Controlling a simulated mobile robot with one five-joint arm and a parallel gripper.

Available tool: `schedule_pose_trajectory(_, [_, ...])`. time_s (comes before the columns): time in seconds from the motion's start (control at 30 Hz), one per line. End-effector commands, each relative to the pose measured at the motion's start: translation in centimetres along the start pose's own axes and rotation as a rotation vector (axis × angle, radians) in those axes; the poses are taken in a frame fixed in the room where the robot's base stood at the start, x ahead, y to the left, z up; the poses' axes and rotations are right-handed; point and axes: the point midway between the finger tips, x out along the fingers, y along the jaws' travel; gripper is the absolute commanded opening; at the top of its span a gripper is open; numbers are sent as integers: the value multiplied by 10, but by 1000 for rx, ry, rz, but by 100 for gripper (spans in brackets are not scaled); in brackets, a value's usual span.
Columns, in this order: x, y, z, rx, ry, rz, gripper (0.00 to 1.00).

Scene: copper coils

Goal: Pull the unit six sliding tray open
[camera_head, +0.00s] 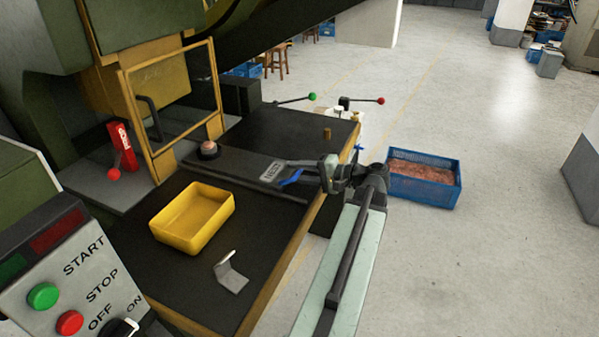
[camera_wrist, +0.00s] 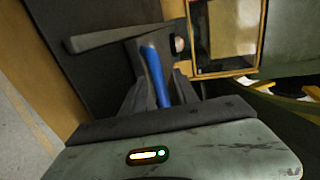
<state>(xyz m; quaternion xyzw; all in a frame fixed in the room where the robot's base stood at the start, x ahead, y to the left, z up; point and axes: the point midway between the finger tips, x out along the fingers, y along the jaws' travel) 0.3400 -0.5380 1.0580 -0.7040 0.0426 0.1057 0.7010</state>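A flat dark sliding tray (camera_head: 236,160) lies on the black press table, with a pale label on top. A round pinkish part (camera_head: 208,148) sits at its inner end, near the yellow guard frame. A blue handle (camera_head: 291,179) shows at the tray's outer end. My gripper (camera_head: 312,175) is at this outer end, reaching in from the right. In the wrist view the blue handle (camera_wrist: 154,74) lies between the two dark fingers of my gripper (camera_wrist: 158,85). Whether both fingers press on it is unclear.
A yellow bin (camera_head: 194,218) and a small bent metal bracket (camera_head: 231,272) lie on the table's near part. A control box (camera_head: 70,280) is at lower left. A blue crate of copper-coloured pieces (camera_head: 423,180) stands on the floor at right. Open floor surrounds it.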

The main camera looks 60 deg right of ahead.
Motion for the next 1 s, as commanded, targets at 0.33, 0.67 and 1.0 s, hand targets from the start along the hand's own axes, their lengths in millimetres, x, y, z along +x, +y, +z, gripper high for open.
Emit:
schedule_pose_trajectory(0.33, [-46,-2,-1,0,4,0,36])
schedule_pose_trajectory(0.67, [-78,0,0,0,0,0,36])
schedule_pose_trajectory(1.0, [-79,0,0,0,1,0,36])
